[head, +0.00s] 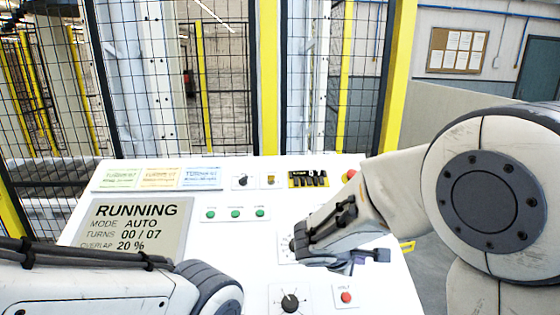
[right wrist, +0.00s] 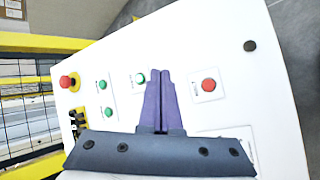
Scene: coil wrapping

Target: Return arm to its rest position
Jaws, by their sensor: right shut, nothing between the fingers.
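My right arm reaches in from the right of the head view, over the white control panel (head: 235,245). My right gripper (head: 376,256) is above the panel's right part, partly hidden by its own wrist. In the right wrist view its purple fingers (right wrist: 160,78) are together with nothing between them. They lie in the picture between a green button (right wrist: 140,78) and a red button (right wrist: 208,85); I cannot tell their height over the panel. My left arm crosses the lower left corner of the head view, and its gripper is out of sight.
The panel display (head: 130,226) reads RUNNING, mode AUTO, turns 00 / 07, overlap 20 %. A black knob (head: 290,302) and a red button (head: 346,297) are near the front. A red emergency stop (right wrist: 66,81) is at the panel edge. Mesh fencing (head: 225,85) stands behind.

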